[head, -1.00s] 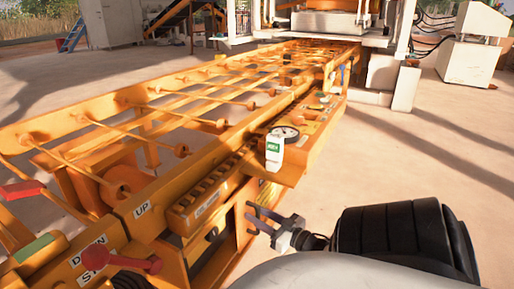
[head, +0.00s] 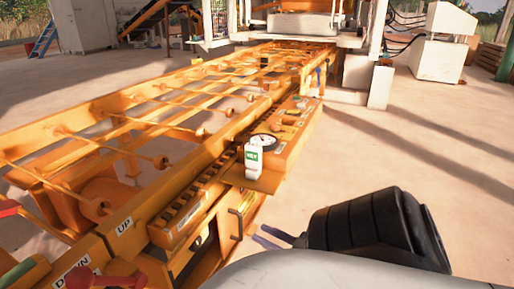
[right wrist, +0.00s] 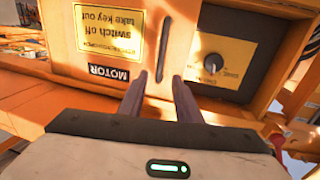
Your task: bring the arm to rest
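My right arm comes in from the lower right of the head view, a black ribbed link over a pale one. Its gripper (head: 262,236) shows only as two dark fingers past the black link, beside the orange machine (head: 215,182). The palm is hidden behind the link. In the right wrist view the two fingers (right wrist: 158,88) stand apart with nothing between them. They point at an orange panel, just below a dark upright handle (right wrist: 165,48); whether they touch the panel I cannot tell. My left gripper is not in view.
The panel carries a yellow "switch off" label (right wrist: 108,37), a MOTOR label (right wrist: 109,71) and a round knob (right wrist: 212,63). A dial gauge (head: 263,141) and a green-and-white tag (head: 253,158) sit above on the machine. The concrete floor (head: 400,150) at right is clear.

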